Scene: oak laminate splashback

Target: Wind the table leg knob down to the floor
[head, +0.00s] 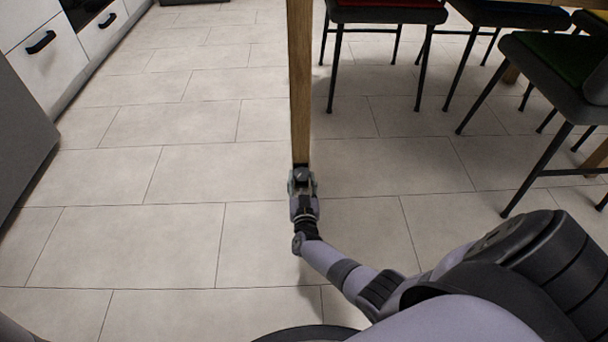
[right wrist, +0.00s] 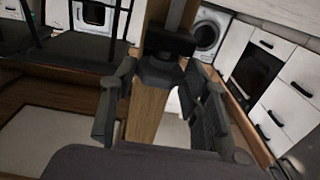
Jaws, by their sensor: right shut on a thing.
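The wooden table leg (head: 299,80) stands upright in the head view, with a dark knob (head: 301,174) at its foot, just above the floor. In the right wrist view the wooden leg (right wrist: 147,115) runs between my fingers and the black knob (right wrist: 160,75) sits at its end. My right gripper (head: 302,182) is at the knob, with one finger on each side, shut on it. It also shows in the right wrist view (right wrist: 160,85). The fingers partly cover the knob in the head view, and any gap under it cannot be made out. My left gripper is not in view.
Chairs with dark metal legs (head: 385,14) stand to the right of the table leg, one with a green seat (head: 563,56). White drawers (head: 45,55) line the left. The tiled floor (head: 190,190) left of the leg is clear.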

